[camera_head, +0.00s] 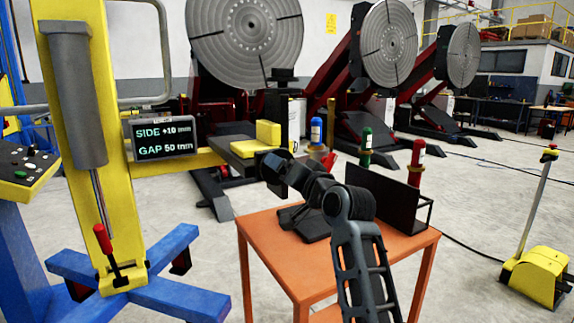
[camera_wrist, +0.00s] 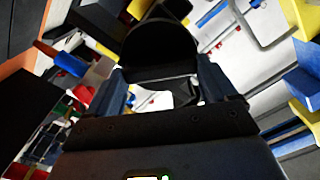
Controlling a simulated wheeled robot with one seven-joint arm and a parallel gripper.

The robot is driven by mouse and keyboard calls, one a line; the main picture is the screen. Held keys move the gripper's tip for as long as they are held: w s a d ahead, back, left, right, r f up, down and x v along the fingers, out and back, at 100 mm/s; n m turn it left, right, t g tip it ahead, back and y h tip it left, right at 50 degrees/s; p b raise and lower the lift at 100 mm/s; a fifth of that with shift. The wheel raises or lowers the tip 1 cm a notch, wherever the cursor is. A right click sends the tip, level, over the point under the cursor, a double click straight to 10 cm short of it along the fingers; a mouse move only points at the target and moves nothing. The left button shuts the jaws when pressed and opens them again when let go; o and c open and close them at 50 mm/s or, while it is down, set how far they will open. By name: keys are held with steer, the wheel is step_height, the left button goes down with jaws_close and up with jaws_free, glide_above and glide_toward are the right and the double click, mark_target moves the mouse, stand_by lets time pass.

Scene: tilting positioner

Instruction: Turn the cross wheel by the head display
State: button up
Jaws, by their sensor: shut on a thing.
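The head display (camera_head: 160,138) is on the left of the head view, beside the yellow column, and reads SIDE +10 mm, GAP 50 mm. My gripper (camera_head: 276,167) reaches to the front of the yellow head, just below a yellow block (camera_head: 268,133). In the wrist view my gripper (camera_wrist: 166,88) has its fingers on either side of a dark round part, which I take for the cross wheel (camera_wrist: 160,42). My gripper is shut on it. In the head view the wheel is mostly hidden by my gripper, and its turn angle cannot be told.
An orange table (camera_head: 340,262) stands under my arm with a black rack (camera_head: 385,195). Blue (camera_head: 316,132), green (camera_head: 366,148) and red (camera_head: 417,158) bottles stand around its back. A yellow foot pedal unit (camera_head: 538,275) is on the floor at right. Large tilting discs stand behind.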

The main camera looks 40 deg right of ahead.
steer(key=shift+d+m+p, duration=0.1)
steer(key=shift+m+p, duration=1.65)
steer(key=shift+m, duration=1.95)
steer(key=shift+f, duration=0.1)
steer(key=o, duration=0.8)
steer(key=shift+o, duration=0.2)
steer(key=b+v, duration=0.1)
steer(key=v, duration=0.7)
